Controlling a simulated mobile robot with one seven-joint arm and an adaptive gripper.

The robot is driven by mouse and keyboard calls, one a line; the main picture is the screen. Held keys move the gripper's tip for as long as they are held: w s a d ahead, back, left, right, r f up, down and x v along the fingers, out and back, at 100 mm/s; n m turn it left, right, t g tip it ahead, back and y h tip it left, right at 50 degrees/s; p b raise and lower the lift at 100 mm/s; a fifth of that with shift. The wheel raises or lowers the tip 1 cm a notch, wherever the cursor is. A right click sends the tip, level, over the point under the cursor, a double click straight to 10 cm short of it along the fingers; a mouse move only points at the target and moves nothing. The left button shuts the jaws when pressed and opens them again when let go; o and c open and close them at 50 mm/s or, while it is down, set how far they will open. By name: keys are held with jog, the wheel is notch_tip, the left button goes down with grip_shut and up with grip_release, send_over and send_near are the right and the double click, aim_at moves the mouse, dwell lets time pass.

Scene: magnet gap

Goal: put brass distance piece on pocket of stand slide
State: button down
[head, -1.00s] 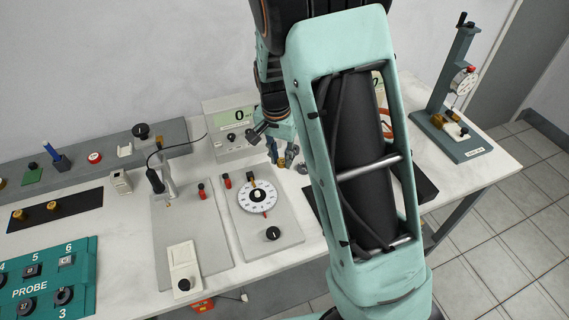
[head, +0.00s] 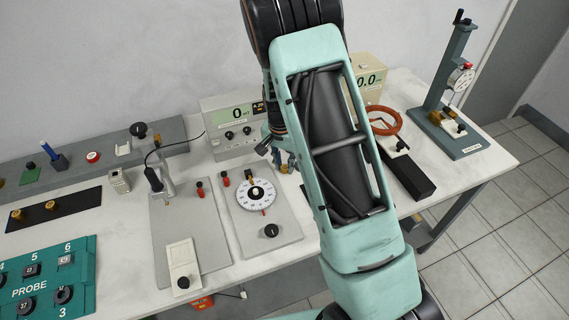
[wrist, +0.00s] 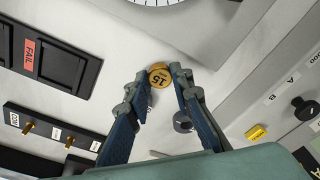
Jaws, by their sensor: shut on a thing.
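The brass distance piece (wrist: 160,77), a small round block marked 15, sits between my fingertips in the wrist view. My gripper (wrist: 161,83) is shut on it, with the blue-grey fingers on its two sides. In the head view my gripper (head: 280,160) is small and partly hidden by my own arm, just behind the dial plate. The stand (head: 455,75), a grey-green post with a dial gauge, is at the far right of the bench. Its slide (head: 449,118) is low on the base, with brass and white parts; the pocket is too small to make out.
A grey plate with a white dial (head: 256,194) lies in front of my gripper. The display box (head: 230,128) stands behind it. An orange coil (head: 384,120) and a black block (head: 408,178) lie between my arm and the stand.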

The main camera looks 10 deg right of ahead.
jog(key=shift+f, duration=0.15)
jog(key=c, duration=1.7)
grip_release()
